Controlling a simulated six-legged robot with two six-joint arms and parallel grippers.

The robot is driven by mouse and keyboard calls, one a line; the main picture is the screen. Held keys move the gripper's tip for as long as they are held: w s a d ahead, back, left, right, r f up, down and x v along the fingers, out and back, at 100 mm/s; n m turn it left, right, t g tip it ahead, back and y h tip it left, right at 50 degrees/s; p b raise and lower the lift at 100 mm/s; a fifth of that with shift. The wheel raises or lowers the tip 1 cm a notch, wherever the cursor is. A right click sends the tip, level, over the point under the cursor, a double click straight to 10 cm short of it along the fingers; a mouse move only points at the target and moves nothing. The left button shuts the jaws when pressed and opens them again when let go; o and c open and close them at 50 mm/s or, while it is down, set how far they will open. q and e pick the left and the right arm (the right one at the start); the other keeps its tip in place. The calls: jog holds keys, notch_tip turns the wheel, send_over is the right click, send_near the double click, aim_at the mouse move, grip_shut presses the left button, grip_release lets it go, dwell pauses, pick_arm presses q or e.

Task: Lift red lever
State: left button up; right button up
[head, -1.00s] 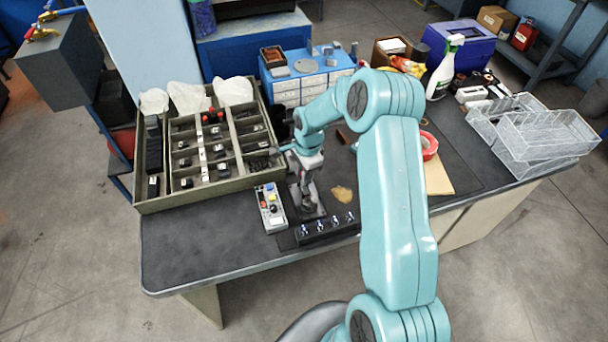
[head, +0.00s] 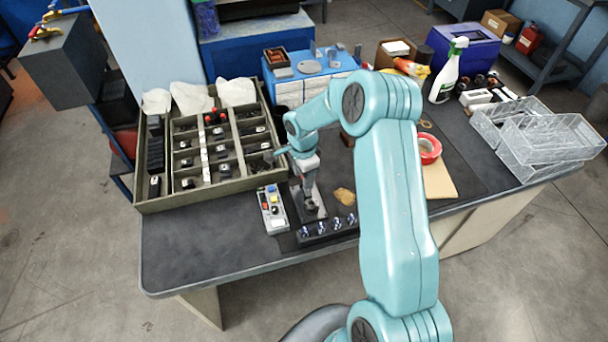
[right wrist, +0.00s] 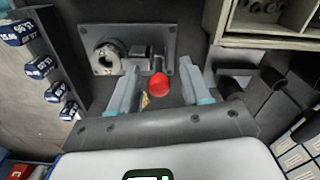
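The red lever shows as a round red knob (right wrist: 159,85) in the right wrist view, on a small grey metal fixture with a base plate (right wrist: 98,40) and a round collar. My right gripper (right wrist: 162,88) is open, with one finger on each side of the knob. A gap shows between the knob and each finger; I cannot tell how their heights compare. In the head view my right gripper (head: 309,187) points down over the fixture, and the red knob cannot be made out there. My left gripper is not in view.
A black strip with several blue-topped knobs (head: 327,230) lies in front of the fixture. A button box (head: 271,208) stands left of it, and a divided tray (head: 165,205) is farther left. An ochre cloth (head: 344,196) lies to the right. The front left bench top (head: 190,250) is clear.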

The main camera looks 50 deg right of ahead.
notch_tip(320, 180, up, 16)
jog(key=b, duration=0.2)
jog(key=shift+r, duration=0.2)
jog(key=shift+a, duration=0.1)
dwell(0.6)
